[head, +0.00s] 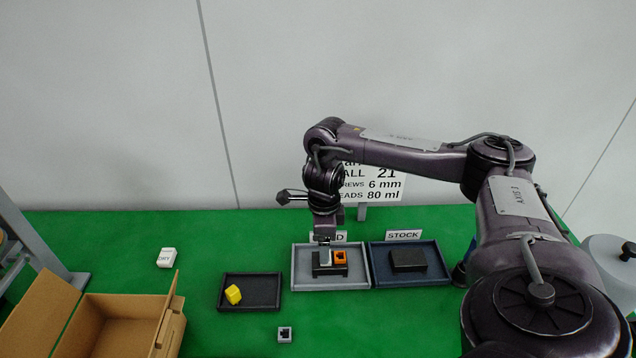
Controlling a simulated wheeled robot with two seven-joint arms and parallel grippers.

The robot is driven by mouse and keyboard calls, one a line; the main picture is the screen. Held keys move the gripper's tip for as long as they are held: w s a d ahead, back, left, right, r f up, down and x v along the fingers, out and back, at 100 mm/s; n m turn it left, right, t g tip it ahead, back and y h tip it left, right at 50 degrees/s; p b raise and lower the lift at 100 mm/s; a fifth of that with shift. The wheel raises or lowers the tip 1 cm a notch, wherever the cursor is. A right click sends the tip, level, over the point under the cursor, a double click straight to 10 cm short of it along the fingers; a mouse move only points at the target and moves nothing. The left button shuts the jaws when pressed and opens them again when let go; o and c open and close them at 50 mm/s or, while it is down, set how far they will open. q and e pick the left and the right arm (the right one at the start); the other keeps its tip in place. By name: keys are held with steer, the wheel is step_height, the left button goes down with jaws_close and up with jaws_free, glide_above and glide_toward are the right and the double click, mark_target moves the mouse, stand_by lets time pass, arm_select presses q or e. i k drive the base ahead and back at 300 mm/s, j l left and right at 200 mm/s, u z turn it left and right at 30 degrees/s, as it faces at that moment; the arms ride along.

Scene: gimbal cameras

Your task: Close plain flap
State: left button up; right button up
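An open cardboard box (120,304) stands at the lower left, cut off by the bottom edge. Its wide left flap (38,312) leans outward to the left. A narrower right flap (167,312) stands steeply up on the right side. No print shows on either flap, so I cannot tell which is the plain one. My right gripper (323,243) points down over the middle grey tray, far right of the box. It is just above or at a small grey block (327,257); its fingers are too small to read. My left gripper is out of view.
The grey tray (297,284) also holds an orange block (340,256) on a dark base. The STOCK tray (376,280) holds a dark block. A black tray (226,302) holds a yellow piece (233,294). A small grey part (285,334) and white DRY packet (166,257) lie on green.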

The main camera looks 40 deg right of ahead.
mark_target(174, 304)
steer(key=k+j, duration=0.5)
steer(key=j, duration=0.15)
steer(key=k+j, duration=0.5)
steer(key=j, duration=0.15)
steer(key=k+j, duration=0.55)
steer(key=j, duration=0.1)
